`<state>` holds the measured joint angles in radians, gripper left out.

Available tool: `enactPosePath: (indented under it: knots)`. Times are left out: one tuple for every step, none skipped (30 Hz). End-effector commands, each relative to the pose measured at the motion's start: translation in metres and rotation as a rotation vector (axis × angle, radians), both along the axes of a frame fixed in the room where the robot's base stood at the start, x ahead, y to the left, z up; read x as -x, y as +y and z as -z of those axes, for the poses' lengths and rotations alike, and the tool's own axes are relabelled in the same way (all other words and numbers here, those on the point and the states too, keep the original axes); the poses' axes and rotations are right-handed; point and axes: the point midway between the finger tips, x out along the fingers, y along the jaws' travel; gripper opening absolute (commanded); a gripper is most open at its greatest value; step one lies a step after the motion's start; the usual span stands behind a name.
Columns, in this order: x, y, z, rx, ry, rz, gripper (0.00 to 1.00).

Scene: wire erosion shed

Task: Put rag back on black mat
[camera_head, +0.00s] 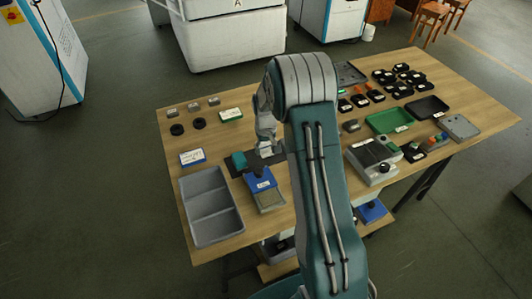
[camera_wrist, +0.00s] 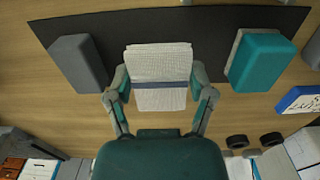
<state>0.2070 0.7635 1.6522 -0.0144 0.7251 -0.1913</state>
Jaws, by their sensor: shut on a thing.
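The rag (camera_wrist: 160,62) is white with a blue stripe across it. In the wrist view it is between the two fingers of my gripper (camera_wrist: 160,80), which is shut on it. The black mat (camera_wrist: 205,20) spans the top of that view, and the rag's far part overlaps it in the picture. I cannot tell whether the rag touches the mat. In the head view my gripper (camera_head: 266,147) is low over the left-middle of the table, and my arm hides part of that area; the rag is not clear there.
A grey block (camera_wrist: 80,60) and a teal block (camera_wrist: 260,60) flank the rag at the mat. A blue-edged label (camera_wrist: 299,100) lies to the right. In the head view, a grey divided tray (camera_head: 212,205) and a blue device (camera_head: 261,181) are near; the wooden table (camera_head: 210,150) has bare patches.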

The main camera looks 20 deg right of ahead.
Motion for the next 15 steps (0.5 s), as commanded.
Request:
enactPosePath:
  knots:
    - [0.002,0.001,0.01,-0.001,0.005,-0.001,0.13]
    - [0.002,0.001,0.015,-0.001,0.006,-0.001,0.13]
    - [0.002,0.001,0.02,0.0,0.005,-0.001,0.13]
    - [0.001,0.002,0.023,0.0,0.004,-0.001,0.13]
    - [0.001,0.002,0.025,0.001,0.003,-0.001,0.13]
    - [0.001,0.002,0.025,0.001,0.002,-0.001,0.13]
    - [0.001,0.001,0.025,0.001,0.001,-0.001,0.13]
    - [0.001,0.001,0.025,0.0,0.001,-0.001,0.13]
    - [0.001,0.001,0.025,0.0,0.001,-0.001,0.13]
    - [0.001,0.001,0.025,0.0,0.001,-0.001,0.13]
    - [0.001,0.001,0.025,0.0,0.001,-0.001,0.13]
    - [0.001,0.001,0.025,0.0,0.002,-0.001,0.13]
    - [0.001,0.001,0.026,0.0,0.002,-0.001,0.13]
    - [0.001,0.0,0.027,-0.001,0.002,-0.001,0.13]
    - [0.001,0.0,0.027,-0.001,0.002,-0.001,0.83]
